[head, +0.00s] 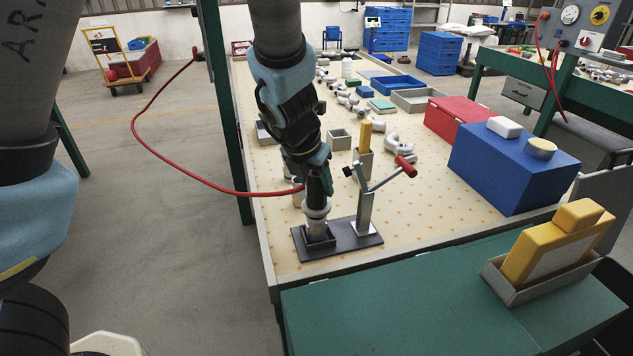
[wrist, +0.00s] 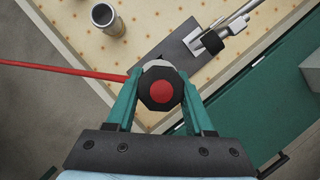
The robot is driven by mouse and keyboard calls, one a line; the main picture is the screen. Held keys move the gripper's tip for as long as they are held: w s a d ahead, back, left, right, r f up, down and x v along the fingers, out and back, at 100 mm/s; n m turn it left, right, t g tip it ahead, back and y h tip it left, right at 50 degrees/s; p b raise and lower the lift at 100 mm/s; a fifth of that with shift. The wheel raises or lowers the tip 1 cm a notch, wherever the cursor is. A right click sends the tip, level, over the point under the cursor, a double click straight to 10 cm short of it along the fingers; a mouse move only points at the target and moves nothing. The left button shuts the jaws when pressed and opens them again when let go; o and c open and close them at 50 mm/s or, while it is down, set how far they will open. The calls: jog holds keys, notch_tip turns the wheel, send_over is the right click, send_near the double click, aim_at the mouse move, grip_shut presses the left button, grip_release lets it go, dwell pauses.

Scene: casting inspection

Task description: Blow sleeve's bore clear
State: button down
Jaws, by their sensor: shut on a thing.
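My gripper (head: 318,172) points down and is shut on a black air tool (head: 319,190). In the wrist view the tool's eight-sided end with a red button (wrist: 161,91) sits between the teal fingers. A red hose (head: 225,188) runs from it to the left. Below the tool, a pale grey ringed part (head: 317,213), probably the sleeve, stands upright in a dark square nest (head: 319,243) on a dark base plate (head: 352,238). The tool's tip and the bore are hidden; I cannot tell how deep the tip sits.
A clamp post with a red handle (head: 405,166) stands right of the nest. A hollow grey cylinder (wrist: 108,22) stands on the perforated table in the wrist view. Blue box (head: 510,168), red box (head: 455,118) and several castings lie behind.

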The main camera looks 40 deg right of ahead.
jog(key=shift+r+p, duration=3.3)
jog(key=shift+r, duration=0.15)
jog(key=shift+f, duration=0.2)
notch_tip(320, 180, down, 8)
jog(key=b, duration=0.8)
jog(key=shift+r+b, duration=0.2)
jog(key=shift+b, duration=0.1)
jog(key=shift+r, duration=0.2)
jog(key=shift+f+b, duration=0.35)
jog(key=shift+f, duration=0.05)
notch_tip(320, 180, up, 4)
jog(key=p, duration=0.3)
jog(key=shift+f, duration=0.1)
jog(key=shift+f, duration=0.1)
